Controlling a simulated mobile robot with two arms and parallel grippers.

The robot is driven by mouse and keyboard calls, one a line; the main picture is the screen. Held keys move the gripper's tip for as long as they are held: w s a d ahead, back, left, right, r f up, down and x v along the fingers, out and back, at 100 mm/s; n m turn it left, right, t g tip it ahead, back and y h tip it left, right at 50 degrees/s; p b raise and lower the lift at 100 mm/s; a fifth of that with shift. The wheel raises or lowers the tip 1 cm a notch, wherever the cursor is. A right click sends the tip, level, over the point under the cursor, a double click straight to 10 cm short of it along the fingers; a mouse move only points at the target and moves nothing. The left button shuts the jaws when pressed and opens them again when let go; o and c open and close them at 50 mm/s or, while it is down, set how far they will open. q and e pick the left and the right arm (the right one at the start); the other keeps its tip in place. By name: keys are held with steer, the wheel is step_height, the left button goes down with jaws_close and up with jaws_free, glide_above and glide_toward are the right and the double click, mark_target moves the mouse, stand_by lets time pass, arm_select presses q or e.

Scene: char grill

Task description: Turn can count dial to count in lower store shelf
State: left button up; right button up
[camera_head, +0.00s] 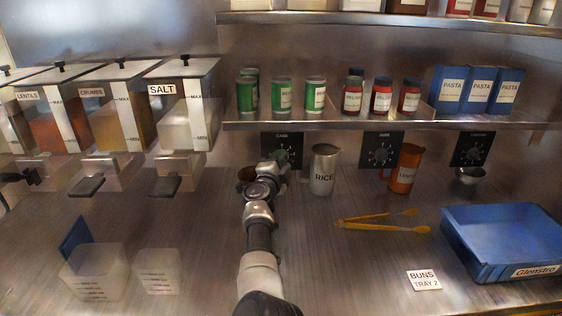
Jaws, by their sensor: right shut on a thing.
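The can dial (294,139) is on a black panel marked CANS, below the lower shelf and left of centre. My right arm comes up from the bottom, and its gripper (281,158) is shut on the dial's knob. The gripper hides the knob and most of the dial's marks, so its setting cannot be read. On the lower store shelf (400,122), several green cans (281,94) stand above the dial, with one partly hidden behind another at the left. My left gripper is not in view.
Two similar dials, the jars dial (381,153) and another (472,149), are further right. Tongs (380,221) and a blue tray (462,240) lie on the counter. Dispensers (187,105) stand left.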

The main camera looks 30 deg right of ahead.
stand_by(0.3)
steer(key=o, duration=0.9)
steer(key=shift+a+f, duration=0.1)
